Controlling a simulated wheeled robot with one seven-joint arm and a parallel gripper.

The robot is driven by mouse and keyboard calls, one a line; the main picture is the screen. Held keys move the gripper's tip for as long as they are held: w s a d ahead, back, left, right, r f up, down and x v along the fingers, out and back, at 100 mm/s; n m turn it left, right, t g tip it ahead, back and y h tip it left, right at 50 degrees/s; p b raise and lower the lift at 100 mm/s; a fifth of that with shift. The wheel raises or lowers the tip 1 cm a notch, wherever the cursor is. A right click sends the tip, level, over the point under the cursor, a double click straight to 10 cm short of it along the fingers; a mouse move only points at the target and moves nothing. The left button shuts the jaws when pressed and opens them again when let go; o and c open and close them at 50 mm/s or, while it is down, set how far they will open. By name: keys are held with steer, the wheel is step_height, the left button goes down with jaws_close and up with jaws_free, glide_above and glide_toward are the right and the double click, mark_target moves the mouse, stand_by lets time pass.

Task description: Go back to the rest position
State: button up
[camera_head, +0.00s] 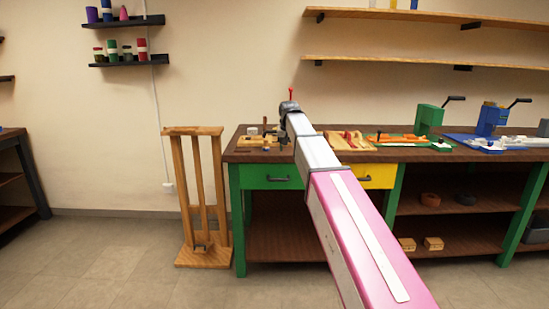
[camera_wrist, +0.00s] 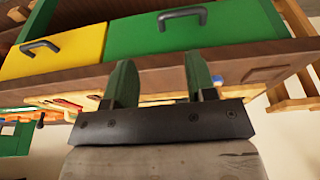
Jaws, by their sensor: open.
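My gripper shows in the wrist view (camera_wrist: 160,85) with its two green fingers apart and nothing between them. In the head view my arm reaches out toward the left part of the workbench (camera_head: 300,157), and its far end is near the bench top; the fingers cannot be made out there. In the wrist view the bench edge (camera_wrist: 150,75) and the fronts of a green drawer (camera_wrist: 150,32) and a yellow drawer (camera_wrist: 60,55) lie beyond the fingers. Both drawers look shut.
A wooden stand (camera_head: 203,195) is left of the bench. A green press (camera_head: 430,118) and a blue press (camera_head: 490,120) stand on the bench to the right. Wall shelves (camera_head: 430,60) hang above. The floor (camera_head: 110,260) at left is clear.

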steer(key=s+d+f+g, duration=0.1)
steer(key=s+d+f, duration=0.3)
steer(key=s+f, duration=0.5)
steer(key=s+d+f+g, duration=0.1)
steer(key=s+d+f, duration=0.35)
steer(key=f, duration=0.95)
steer(key=s+d+f, duration=0.2)
steer(key=s+f, duration=0.5)
steer(key=s, duration=0.3)
steer(key=s+d+f+g, duration=0.1)
steer(key=s+d+f, duration=0.1)
steer(key=s+f, duration=0.5)
steer(key=s, duration=0.2)
steer(key=shift+s+d+f, duration=0.3)
steer(key=shift+s, duration=0.05)
